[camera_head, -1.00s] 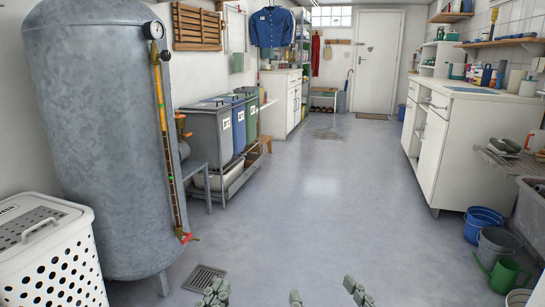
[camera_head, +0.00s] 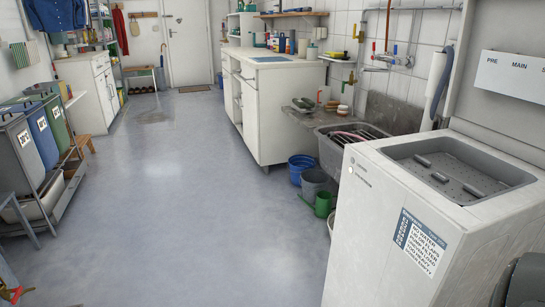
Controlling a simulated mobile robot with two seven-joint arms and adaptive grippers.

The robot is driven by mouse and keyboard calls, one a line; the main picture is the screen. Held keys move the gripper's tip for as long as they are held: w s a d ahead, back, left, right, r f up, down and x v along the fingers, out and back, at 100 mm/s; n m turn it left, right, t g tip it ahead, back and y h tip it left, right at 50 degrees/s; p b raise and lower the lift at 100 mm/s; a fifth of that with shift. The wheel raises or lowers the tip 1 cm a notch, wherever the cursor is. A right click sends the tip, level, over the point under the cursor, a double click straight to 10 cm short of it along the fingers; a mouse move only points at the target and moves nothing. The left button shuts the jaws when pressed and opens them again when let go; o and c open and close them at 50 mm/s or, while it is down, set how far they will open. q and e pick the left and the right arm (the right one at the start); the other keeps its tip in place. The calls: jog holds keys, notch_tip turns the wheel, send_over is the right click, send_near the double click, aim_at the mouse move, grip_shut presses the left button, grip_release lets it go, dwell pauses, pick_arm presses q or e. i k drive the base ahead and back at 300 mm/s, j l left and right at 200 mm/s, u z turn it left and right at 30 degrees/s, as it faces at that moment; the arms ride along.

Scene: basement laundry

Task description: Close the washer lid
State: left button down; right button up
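The white top-loading washer (camera_head: 385,225) stands at the right, with a printed label (camera_head: 420,243) on its near side. Its lid (camera_head: 505,110) is open, standing up at the back of the machine. A pale strip (camera_head: 520,76) on the lid's inner face reads PRE and MAIN. The lid's upper and right parts are cut off by the frame. The open top shows a grey recessed tub area (camera_head: 455,170) with several raised bars.
A utility sink (camera_head: 335,155) stands just behind the washer. Blue, grey and green vessels (camera_head: 300,165) sit on the floor beside it. A white cabinet (camera_head: 258,120) is farther back. The floor (camera_head: 210,220) left of the washer is clear. A dark rounded shape fills the bottom right corner.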

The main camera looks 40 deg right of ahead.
aim_at(496, 83)
jog(key=z, duration=2.35)
jog(key=i+j+u, duration=0.15)
jog(key=j+u, duration=0.25)
jog(key=i+j+u, duration=0.35)
jog(key=j, duration=0.2)
jog(key=i+j+u, duration=0.15)
jog(key=j+u, duration=0.25)
jog(key=i+j+u, duration=0.4)
jog(key=i+z, duration=0.25)
jog(key=i, duration=0.15)
jog(key=i+j+z, duration=0.25)
jog(key=i, duration=0.15)
jog(key=i+j+z, duration=0.25)
jog(key=i, duration=0.15)
jog(key=i+z, duration=0.15)
jog(key=z, duration=0.3)
jog(key=i+z, duration=0.2)
jog(key=z, duration=0.2)
jog(key=i+j+z, duration=0.1)
jog(key=z, duration=0.35)
jog(key=i+j+z, duration=0.15)
jog(key=z, duration=0.3)
jog(key=i+j+z, duration=0.1)
jog(key=z, duration=0.3)
jog(key=j+z, duration=0.3)
jog(key=z, duration=0.15)
jog(key=i+j+z, duration=0.1)
jog(key=j+z, duration=0.2)
jog(key=z, duration=0.15)
